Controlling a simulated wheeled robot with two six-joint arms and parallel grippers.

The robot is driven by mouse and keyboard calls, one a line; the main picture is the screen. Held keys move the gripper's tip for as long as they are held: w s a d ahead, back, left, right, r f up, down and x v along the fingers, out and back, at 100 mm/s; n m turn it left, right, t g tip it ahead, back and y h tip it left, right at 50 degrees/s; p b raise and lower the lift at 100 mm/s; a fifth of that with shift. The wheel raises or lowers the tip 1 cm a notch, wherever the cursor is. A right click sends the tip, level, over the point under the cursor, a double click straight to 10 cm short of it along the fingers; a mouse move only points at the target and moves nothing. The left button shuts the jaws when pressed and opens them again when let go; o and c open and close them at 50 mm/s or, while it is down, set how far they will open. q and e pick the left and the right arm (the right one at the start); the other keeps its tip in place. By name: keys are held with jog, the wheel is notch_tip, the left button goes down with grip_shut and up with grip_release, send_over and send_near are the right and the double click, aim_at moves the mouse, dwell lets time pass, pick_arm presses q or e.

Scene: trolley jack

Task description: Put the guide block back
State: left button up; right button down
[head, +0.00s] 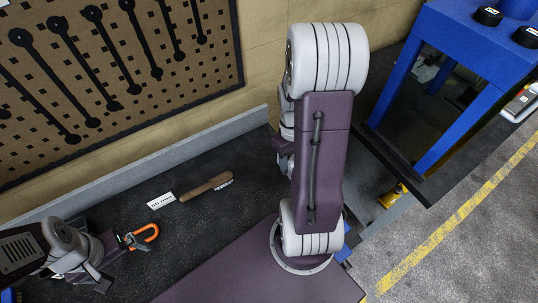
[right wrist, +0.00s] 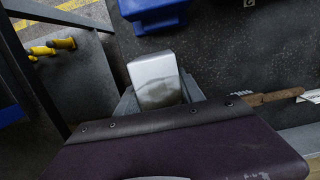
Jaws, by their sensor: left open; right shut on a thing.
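A pale grey-white block with a darker smudged lower face, which looks like the guide block (right wrist: 154,76), shows in the right wrist view. My right gripper (right wrist: 158,98) is shut on it, with a grey finger on either side. The block stands out beyond the fingers, over the dark surface. In the head view my right arm hides the block and most of this gripper. My left gripper (head: 112,258) is open at the lower left of the head view, low over the dark bench and close to an orange-handled tool (head: 142,236). Where the block seats cannot be made out.
A wooden-handled brush (head: 206,187) and a white slotted card (head: 160,200) lie on the dark bench (head: 130,205). A pegboard with tools (head: 115,70) hangs behind. A blue frame (head: 470,50) stands at right. Yellow-handled items (right wrist: 52,46) and a blue object (right wrist: 152,12) show in the wrist view.

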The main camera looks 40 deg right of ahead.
jog(key=shift+w+d+f, duration=0.15)
jog(key=shift+d, duration=0.15)
jog(key=shift+a+r, duration=0.2)
jog(key=shift+a, duration=0.2)
jog(key=shift+w+a+f, duration=0.3)
jog(key=shift+w+f, duration=0.05)
jog(key=shift+w, duration=0.15)
jog(key=shift+w+a+f, duration=0.25)
jog(key=shift+w+f, duration=0.05)
jog(key=shift+w, duration=0.15)
jog(key=w+f, duration=0.1)
jog(key=w, duration=0.2)
jog(key=w+f+p, duration=0.1)
jog(key=w+f, duration=0.1)
jog(key=w, duration=0.1)
jog(key=w+a+f, duration=0.1)
jog(key=w+f, duration=0.1)
jog(key=shift+w+a+f+p, duration=0.1)
jog(key=shift+w+f+p, duration=0.05)
jog(key=shift+w+p, duration=0.25)
jog(key=shift+w+a, duration=0.1)
jog(key=shift+f, duration=0.45)
notch_tip(320, 180, down, 3)
jog(key=shift+f+p, duration=0.15)
jog(key=shift+p, duration=0.3)
pick_arm(q)
notch_tip(320, 180, up, 2)
jog(key=shift+s+a+r, duration=0.1)
jog(key=shift+a+r, duration=0.05)
jog(key=shift+r, duration=0.05)
